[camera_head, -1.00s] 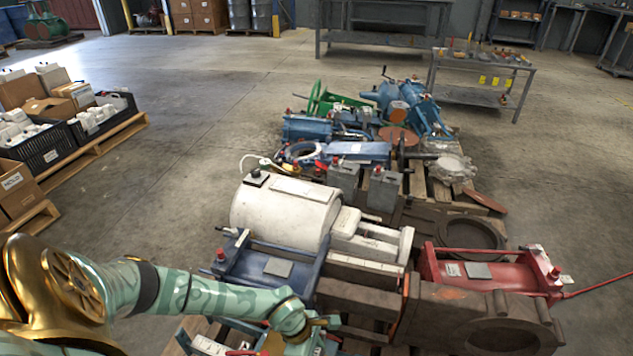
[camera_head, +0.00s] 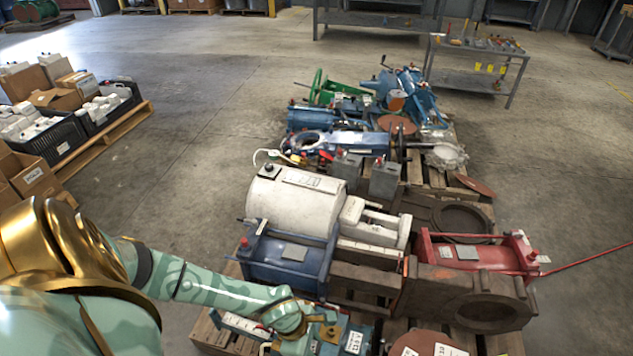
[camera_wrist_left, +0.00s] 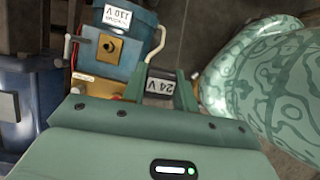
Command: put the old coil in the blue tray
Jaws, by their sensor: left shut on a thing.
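My left gripper (camera_wrist_left: 162,92) is low at the front of the pallet and is shut on a dark block labelled 24 V (camera_wrist_left: 160,85), seen between its fingers in the left wrist view. Beside it is a blue coil labelled 110 V (camera_wrist_left: 118,48) with a brass-coloured centre, on a brass-coloured body (camera_wrist_left: 95,95). I cannot tell from the pictures which one is the old coil. In the head view the gripper and wrist hide much of this spot. My right gripper is not in view.
A white drum-like housing (camera_head: 295,200), a rusty brown casting (camera_head: 455,295) and a red fixture (camera_head: 480,258) crowd the pallet around the gripper. Blue and grey machine parts lie farther back. Floor (camera_head: 190,150) is clear to the left, with a pallet of boxes (camera_head: 95,135) beyond.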

